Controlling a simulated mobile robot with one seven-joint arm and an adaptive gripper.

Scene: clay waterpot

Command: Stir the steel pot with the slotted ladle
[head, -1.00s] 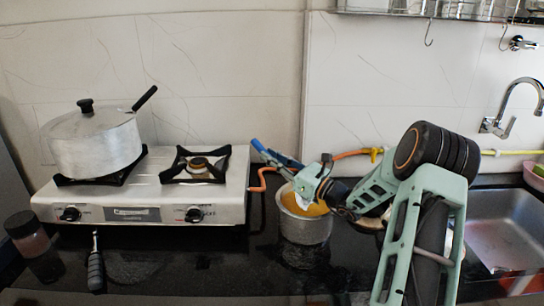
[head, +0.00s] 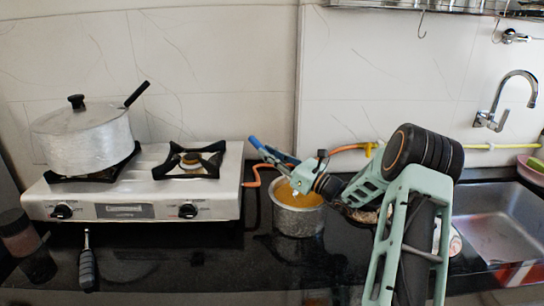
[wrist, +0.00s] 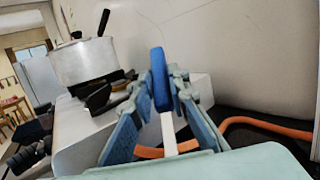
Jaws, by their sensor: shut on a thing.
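The steel pot (head: 299,221) stands on the dark counter right of the stove, with yellow-orange contents (head: 284,191). My gripper (head: 272,153) is above the pot's left rim, its fingers pointing up and left. In the wrist view my gripper (wrist: 160,92) is shut on the slotted ladle, whose blue handle (wrist: 159,78) sticks out past the fingers; its pale shaft (wrist: 168,133) runs down between them. The blue handle end (head: 254,142) also shows in the head view. The ladle's slotted head is hidden behind my gripper and the pot rim, so I cannot tell how deep it is.
A gas stove (head: 130,205) carries a large lidded pan (head: 85,140) on its left burner. An orange hose (head: 345,147) runs behind the steel pot. A sink (head: 500,225) is at right.

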